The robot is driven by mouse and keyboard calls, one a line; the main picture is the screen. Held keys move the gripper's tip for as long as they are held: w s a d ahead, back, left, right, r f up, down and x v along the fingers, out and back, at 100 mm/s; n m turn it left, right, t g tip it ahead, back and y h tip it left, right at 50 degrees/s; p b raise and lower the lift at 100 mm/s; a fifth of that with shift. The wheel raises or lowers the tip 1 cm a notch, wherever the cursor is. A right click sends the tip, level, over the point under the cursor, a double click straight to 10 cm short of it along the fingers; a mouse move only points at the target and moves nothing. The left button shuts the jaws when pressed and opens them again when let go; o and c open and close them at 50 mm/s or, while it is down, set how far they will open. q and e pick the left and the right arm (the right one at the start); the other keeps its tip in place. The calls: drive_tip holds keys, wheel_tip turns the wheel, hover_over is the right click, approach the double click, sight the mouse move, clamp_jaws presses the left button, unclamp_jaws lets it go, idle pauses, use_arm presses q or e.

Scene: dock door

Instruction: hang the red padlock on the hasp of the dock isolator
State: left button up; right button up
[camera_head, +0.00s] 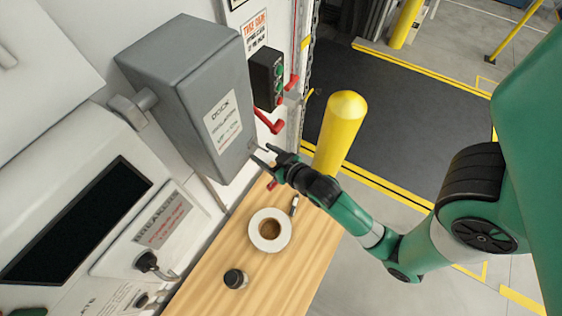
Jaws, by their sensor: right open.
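The grey dock isolator box (205,95), with a white label, hangs on the wall at upper left. A small metal tab, which looks like the hasp (253,146), shows at its lower right edge. My right gripper (264,154) is open beside that tab, with nothing seen between its fingers; I cannot tell whether it touches. A small red thing (272,185) shows just below the gripper by the bench edge. It may be the red padlock, but it is partly hidden and too small to be sure. My left gripper is not in view.
A wooden bench (205,285) holds a tape roll (257,240), a small dark-topped jar (235,279) and a marker-like item (294,205). A black button box (266,78) and red handle (268,122) are right of the isolator. A yellow bollard (340,130) stands behind my right arm.

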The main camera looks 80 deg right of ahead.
drive_tip(key=p+v, duration=0.1)
drive_tip(key=v, duration=1)
drive_tip(key=shift+s+a, duration=0.15)
drive_tip(key=shift+s, duration=0.05)
drive_tip(key=shift+r, duration=0.1)
